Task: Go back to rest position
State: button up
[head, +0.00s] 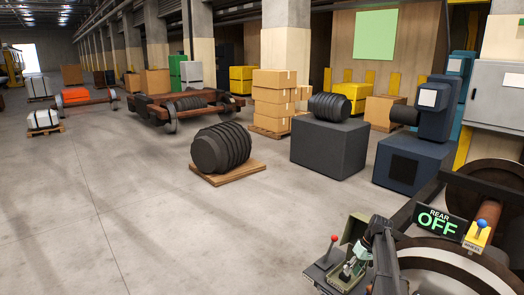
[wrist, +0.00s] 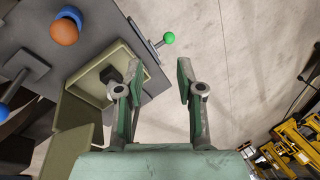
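My gripper (head: 352,266) is low at the right of the head view, beside a control box with a red-knobbed lever (head: 333,239). An olive box-shaped housing (wrist: 95,75) lies close to the left finger. A lever with a green knob (wrist: 168,38) stands just beyond the fingers, apart from them. An orange ball-shaped knob (wrist: 64,31) and a blue knob (wrist: 3,109) are further left.
A sign reading REAR OFF (head: 438,223) and a yellow WHEEL block with a blue knob (head: 478,236) stand close on the right, near large wheels. Dark blue machines (head: 413,165), a dark block (head: 329,150) and a pallet with a ribbed black roll (head: 221,148) stand behind.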

jog(key=s+a+f+m+h, duration=0.1)
jog(key=s+a+f, duration=0.4)
jog(key=s, duration=0.5)
jog(key=s+a+f+m+h, duration=0.1)
jog(key=s+a+f+h, duration=0.15)
jog(key=s+a, duration=0.65)
jog(key=s+a+f+m+h, duration=0.1)
jog(key=s+a+f, duration=0.4)
jog(key=s, duration=0.6)
jog(key=s+f+g+b, duration=0.6)
jog(key=s+f+b, duration=0.4)
jog(key=s+f, duration=1.8)
